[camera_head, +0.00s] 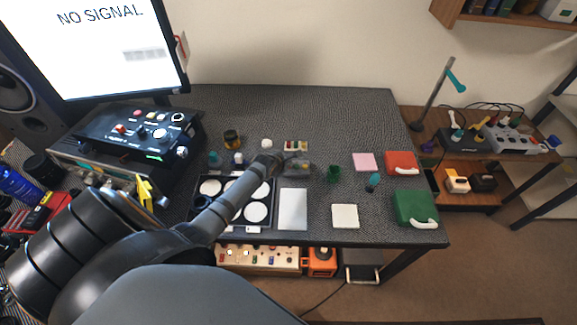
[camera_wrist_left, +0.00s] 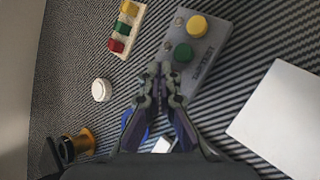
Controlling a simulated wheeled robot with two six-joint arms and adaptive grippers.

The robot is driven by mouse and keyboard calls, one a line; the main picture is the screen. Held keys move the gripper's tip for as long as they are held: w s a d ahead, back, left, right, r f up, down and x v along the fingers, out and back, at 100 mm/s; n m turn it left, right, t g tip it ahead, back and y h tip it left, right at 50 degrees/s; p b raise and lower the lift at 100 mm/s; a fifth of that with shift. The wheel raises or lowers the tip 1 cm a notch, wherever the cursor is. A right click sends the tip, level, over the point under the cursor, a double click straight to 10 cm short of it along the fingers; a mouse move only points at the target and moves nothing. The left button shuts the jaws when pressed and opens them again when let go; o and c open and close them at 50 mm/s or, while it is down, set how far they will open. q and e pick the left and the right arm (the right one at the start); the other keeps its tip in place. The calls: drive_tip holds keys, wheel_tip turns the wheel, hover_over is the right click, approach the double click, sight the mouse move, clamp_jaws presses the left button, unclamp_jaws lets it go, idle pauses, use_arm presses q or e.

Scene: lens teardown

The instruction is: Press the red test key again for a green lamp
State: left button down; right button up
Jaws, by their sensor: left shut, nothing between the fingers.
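I cannot tell whether either is a lit lamp. I see no red key on the box; the fingers may hide part of it. A pale strip (camera_wrist_left: 122,30) with yellow, green and red blocks lies beside the box, and also shows in the head view (camera_head: 296,146). My left gripper (camera_wrist_left: 160,72) is shut and empty, its tips by the box's near left corner; in the head view it (camera_head: 286,160) partly covers the box.
A white round piece (camera_wrist_left: 102,90) and a brass-and-black part (camera_wrist_left: 76,146) lie left of the fingers. The monitor (camera_head: 100,45) reads NO SIGNAL.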

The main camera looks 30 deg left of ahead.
use_arm(q)
drive_tip(key=shift+f, duration=0.3)
drive_tip(key=shift+r, duration=0.1)
idle(0.3)
drive_tip(key=shift+r+p, duration=0.75)
drive_tip(key=shift+p, duration=0.3)
wheel_tip(320, 180, up, 5)
drive_tip(key=p, duration=0.6)
drive_tip(key=shift+r, duration=0.1)
